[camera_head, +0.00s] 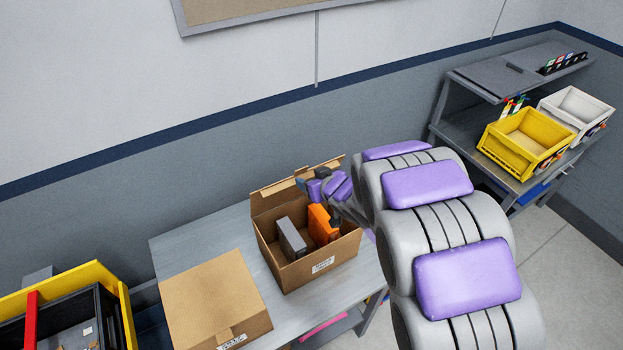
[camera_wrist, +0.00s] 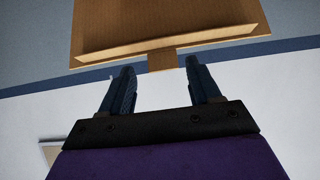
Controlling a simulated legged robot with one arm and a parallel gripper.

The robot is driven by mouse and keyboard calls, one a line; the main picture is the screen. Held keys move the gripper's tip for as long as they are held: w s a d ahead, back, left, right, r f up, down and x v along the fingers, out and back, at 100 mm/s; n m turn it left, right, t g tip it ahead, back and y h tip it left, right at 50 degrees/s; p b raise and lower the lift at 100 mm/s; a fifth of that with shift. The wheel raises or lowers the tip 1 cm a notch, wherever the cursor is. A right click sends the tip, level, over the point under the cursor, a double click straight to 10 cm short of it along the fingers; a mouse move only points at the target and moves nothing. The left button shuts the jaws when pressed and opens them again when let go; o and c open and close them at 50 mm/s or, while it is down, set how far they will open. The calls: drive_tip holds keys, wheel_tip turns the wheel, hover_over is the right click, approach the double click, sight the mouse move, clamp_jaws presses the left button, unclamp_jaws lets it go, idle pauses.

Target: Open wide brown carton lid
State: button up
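An open brown carton (camera_head: 310,272) stands on the grey table. Its lid (camera_head: 270,197) is raised along the back side, and a grey box (camera_head: 291,237) and an orange box (camera_head: 322,226) stand inside. My gripper (camera_head: 305,185) is at the raised lid's upper edge, partly hidden by my arm. In the wrist view the lid (camera_wrist: 165,22) shows with its folded edge strip and small tab. My gripper (camera_wrist: 160,70) is open there, fingers apart, with the tab at or just beyond the gap between the tips. Contact cannot be told.
A closed brown carton (camera_head: 215,297) stands left of the open one on the table (camera_head: 190,243). A yellow-edged black crate (camera_head: 62,318) is at far left. A shelf at right holds a yellow bin (camera_head: 525,140) and a white bin (camera_head: 576,108). The wall is close behind.

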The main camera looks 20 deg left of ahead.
drive_tip(key=shift+o, duration=0.8)
drive_tip(key=b+v, duration=0.1)
drive_tip(key=v, duration=1.6)
drive_tip(key=shift+f, duration=0.1)
drive_tip(key=shift+c, duration=0.2)
